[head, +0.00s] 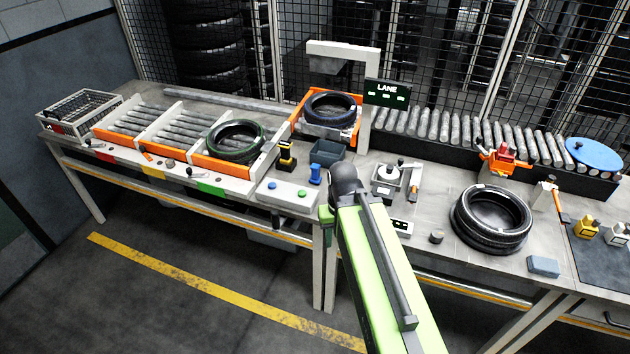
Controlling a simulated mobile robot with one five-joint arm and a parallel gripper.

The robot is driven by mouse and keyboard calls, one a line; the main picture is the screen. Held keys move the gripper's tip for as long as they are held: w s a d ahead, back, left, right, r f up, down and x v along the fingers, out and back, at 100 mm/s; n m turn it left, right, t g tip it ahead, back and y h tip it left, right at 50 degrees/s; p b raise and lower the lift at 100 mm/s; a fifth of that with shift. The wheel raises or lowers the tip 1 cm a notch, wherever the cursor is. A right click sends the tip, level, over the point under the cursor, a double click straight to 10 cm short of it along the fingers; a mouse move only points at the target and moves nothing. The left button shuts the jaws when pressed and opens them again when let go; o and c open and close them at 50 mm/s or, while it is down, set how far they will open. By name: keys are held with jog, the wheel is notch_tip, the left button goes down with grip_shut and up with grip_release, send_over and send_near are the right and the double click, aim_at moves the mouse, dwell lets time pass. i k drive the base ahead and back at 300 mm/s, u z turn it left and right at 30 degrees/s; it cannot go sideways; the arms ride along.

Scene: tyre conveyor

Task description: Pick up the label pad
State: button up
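I cannot tell for sure which thing is the label pad. A flat blue-grey block (543,266) lies on the right part of the bench, near its front edge, in front of a tyre. A small black piece with white marks (402,226) lies at the front edge, just right of my arm. My green arm rises from the bottom of the head view to a dark rounded joint over the bench's front edge. My gripper's fingers do not show. The arm hides part of the bench behind it.
A tyre (491,219) lies on the right bench, with a small dark cylinder (437,237) left of it. Roller lanes (180,130) fill the left. The floor in front is clear.

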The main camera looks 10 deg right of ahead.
aim_at(315, 178)
jog(key=u, duration=0.2)
jog(key=i, duration=0.95)
jog(key=u, duration=0.8)
jog(key=i, duration=0.55)
jog(key=u, duration=0.4)
